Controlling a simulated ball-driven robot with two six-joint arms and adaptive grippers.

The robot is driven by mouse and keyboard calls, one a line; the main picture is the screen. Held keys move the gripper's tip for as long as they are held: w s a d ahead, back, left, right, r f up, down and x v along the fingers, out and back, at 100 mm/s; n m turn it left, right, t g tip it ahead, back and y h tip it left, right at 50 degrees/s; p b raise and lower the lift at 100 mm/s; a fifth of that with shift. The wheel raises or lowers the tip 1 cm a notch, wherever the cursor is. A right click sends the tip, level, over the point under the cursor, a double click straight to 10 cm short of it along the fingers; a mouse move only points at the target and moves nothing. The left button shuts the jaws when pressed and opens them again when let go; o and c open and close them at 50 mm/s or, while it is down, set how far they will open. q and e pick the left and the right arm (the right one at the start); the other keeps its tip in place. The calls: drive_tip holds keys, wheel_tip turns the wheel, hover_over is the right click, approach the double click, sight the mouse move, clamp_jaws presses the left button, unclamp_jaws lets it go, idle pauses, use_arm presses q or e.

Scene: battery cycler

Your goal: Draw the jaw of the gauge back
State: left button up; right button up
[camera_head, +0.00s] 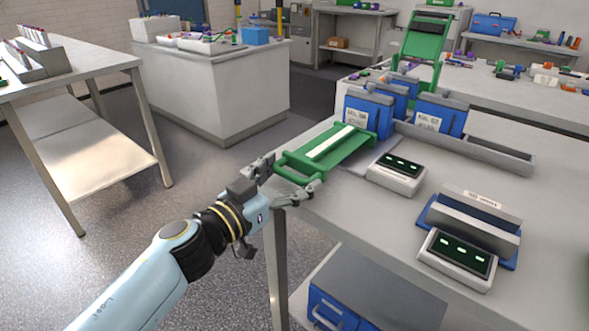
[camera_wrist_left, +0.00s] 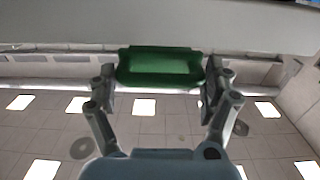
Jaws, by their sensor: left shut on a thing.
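A green sliding piece (camera_head: 340,140) with a white strip along its top lies at the near left edge of the workbench. Its green loop handle (camera_head: 290,174) sticks out past that edge. My left gripper (camera_head: 286,180) is shut on this handle, which shows as a green bar (camera_wrist_left: 160,68) between the two fingers in the left wrist view. The sliding piece reaches toward blue blocks (camera_head: 368,116) with white labels. A small display unit (camera_head: 397,172) with green readings stands to its right. I cannot tell which part is the gauge's jaw. My right gripper is not in view.
A second display unit (camera_head: 458,258) and a grey block on a blue base (camera_head: 472,220) stand farther right on the workbench (camera_head: 540,200). Blue drawers (camera_head: 335,308) sit below. Open floor (camera_head: 220,180) lies left of the bench.

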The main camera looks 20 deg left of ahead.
use_arm(q)
drive_tip(key=o, duration=1.5)
drive_tip(key=shift+r, duration=0.1)
drive_tip(key=shift+o, duration=0.2)
drive_tip(key=shift+s+a, duration=0.15)
drive_tip(key=shift+s, duration=0.15)
drive_tip(key=v, duration=1.1)
drive_tip(key=shift+s, duration=0.25)
drive_tip(key=shift+w, duration=0.15)
